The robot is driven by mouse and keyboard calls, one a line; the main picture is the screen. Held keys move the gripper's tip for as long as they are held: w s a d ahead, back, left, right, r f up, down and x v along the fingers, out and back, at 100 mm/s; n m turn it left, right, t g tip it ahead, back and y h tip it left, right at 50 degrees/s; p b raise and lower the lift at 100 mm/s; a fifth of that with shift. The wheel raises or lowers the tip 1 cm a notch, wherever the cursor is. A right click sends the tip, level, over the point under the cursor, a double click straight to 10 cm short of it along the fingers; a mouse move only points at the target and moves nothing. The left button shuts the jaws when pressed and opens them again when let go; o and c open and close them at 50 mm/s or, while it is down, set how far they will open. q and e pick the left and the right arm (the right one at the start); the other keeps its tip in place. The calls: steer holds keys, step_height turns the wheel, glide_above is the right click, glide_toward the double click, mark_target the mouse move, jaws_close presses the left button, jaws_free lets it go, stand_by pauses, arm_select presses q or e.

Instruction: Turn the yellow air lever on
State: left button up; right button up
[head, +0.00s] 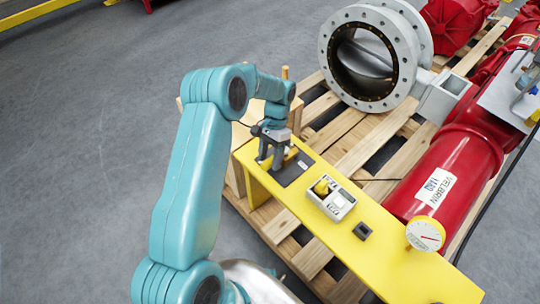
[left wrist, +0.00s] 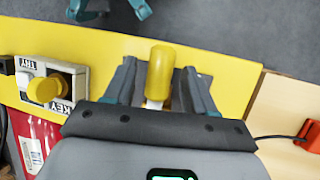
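The yellow air lever (left wrist: 160,72) shows in the left wrist view as a rounded yellow handle on a pale stem. My left gripper (left wrist: 160,90) has its two fingers on either side of the handle, with a visible gap on both sides. In the head view my left gripper (head: 272,162) points down over a dark plate (head: 292,170) on the yellow bench (head: 380,262). There the lever is mostly hidden by the gripper.
A grey box with a yellow knob and KEY and TRY labels (head: 335,203) sits beside the dark plate. A small black block (head: 362,231) and a round gauge (head: 425,234) are farther right. A red cylinder (head: 445,175) and flanged valve (head: 370,95) stand behind on the wooden pallet.

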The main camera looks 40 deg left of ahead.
arm_select(q)
steer(key=shift+r, duration=0.1)
steer(key=p+v, duration=0.2)
steer(key=v, duration=1.4)
